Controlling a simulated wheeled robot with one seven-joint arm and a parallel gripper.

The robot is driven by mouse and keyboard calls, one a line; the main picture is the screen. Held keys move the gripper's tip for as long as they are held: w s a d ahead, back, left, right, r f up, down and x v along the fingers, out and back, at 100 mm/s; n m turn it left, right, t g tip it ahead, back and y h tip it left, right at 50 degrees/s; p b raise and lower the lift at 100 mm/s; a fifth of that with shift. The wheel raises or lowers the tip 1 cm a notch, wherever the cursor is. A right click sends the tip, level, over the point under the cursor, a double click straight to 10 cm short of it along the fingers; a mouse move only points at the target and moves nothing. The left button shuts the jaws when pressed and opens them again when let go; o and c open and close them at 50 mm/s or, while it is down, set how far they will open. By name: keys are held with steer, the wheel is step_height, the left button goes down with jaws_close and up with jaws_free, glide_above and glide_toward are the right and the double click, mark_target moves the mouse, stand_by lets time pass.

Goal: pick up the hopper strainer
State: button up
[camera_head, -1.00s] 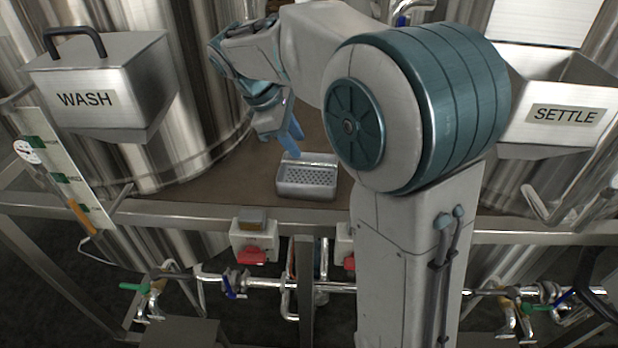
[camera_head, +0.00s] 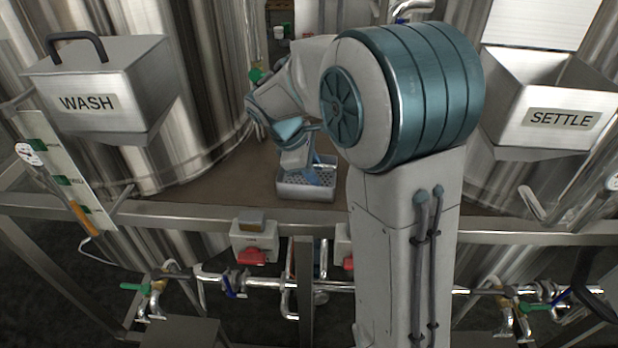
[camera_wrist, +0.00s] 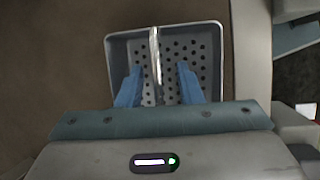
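The hopper strainer (camera_head: 306,191) is a grey metal tray with a perforated floor, on the brown surface between the tanks. In the wrist view the strainer (camera_wrist: 215,62) shows a bright upright bar or handle (camera_wrist: 154,60) across its middle. My gripper (camera_head: 314,178) is down at the strainer. In the wrist view its two blue fingers (camera_wrist: 160,77) are apart, one on each side of the bar, with a gap to it on both sides. The arm hides part of the strainer in the head view.
A lidded WASH hopper (camera_head: 100,85) is at the left and an open SETTLE hopper (camera_head: 555,105) at the right. A steel rail (camera_head: 170,215) runs along the front edge. Switch boxes with red handles (camera_head: 256,257) and pipes with valves sit below it.

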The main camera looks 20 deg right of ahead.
steer(key=shift+f, duration=0.25)
stand_by(0.4)
jaws_close()
